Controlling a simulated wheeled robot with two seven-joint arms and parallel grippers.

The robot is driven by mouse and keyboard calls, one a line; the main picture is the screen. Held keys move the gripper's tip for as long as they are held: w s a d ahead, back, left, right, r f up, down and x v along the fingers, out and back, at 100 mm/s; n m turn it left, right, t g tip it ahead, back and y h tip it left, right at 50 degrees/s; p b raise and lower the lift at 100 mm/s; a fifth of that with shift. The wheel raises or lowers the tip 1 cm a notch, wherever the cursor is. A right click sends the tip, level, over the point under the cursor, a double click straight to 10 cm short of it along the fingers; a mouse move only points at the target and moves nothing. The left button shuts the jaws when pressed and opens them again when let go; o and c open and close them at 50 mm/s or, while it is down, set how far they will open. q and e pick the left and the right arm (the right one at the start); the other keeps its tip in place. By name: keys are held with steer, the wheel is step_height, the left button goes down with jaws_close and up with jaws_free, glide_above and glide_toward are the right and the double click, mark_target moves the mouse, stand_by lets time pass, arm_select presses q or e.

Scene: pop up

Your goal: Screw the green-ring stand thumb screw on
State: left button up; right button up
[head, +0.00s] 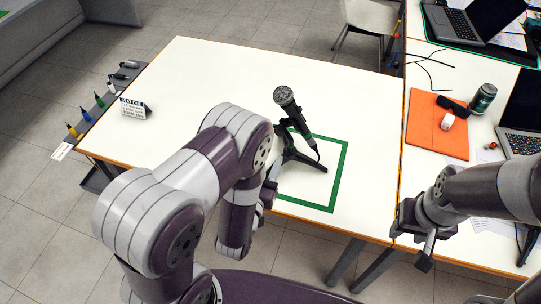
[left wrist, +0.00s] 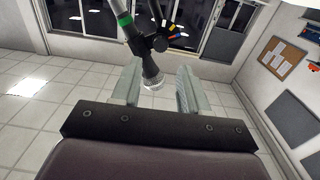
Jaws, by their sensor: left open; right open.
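A dark microphone (head: 287,102) stands tilted on a black tripod stand (head: 305,160) on the white table, partly inside a green square outline. My left gripper (head: 266,195) is mostly hidden behind my left arm at the near side of the stand. In the left wrist view, my open left gripper's two pale fingers (left wrist: 159,70) have a dark piece with a pale round end (left wrist: 153,82) showing between them. Above it are a rod with a green ring (left wrist: 123,19) and a black knob-like part (left wrist: 160,43); I cannot tell whether it is the thumb screw. My right gripper (head: 416,232) is open, empty, by the right table.
The green outline (head: 340,165) marks the table's near right. A small printed sign (head: 133,108) stands at the left; coloured markers (head: 86,114) sit along the left edge. The white table's middle is clear.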

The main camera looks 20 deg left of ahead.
arm_select(q)
steer(key=w, duration=0.7)
steer(key=shift+w+b, duration=0.35)
steer(key=shift+b, duration=0.05)
steer(key=shift+w+d, duration=0.15)
steer(key=shift+w, duration=0.25)
steer(key=shift+c, duration=0.5)
jaws_close()
steer(key=m, duration=3.4)
steer(key=shift+s, duration=0.1)
steer(key=shift+o, duration=0.4)
jaws_free()
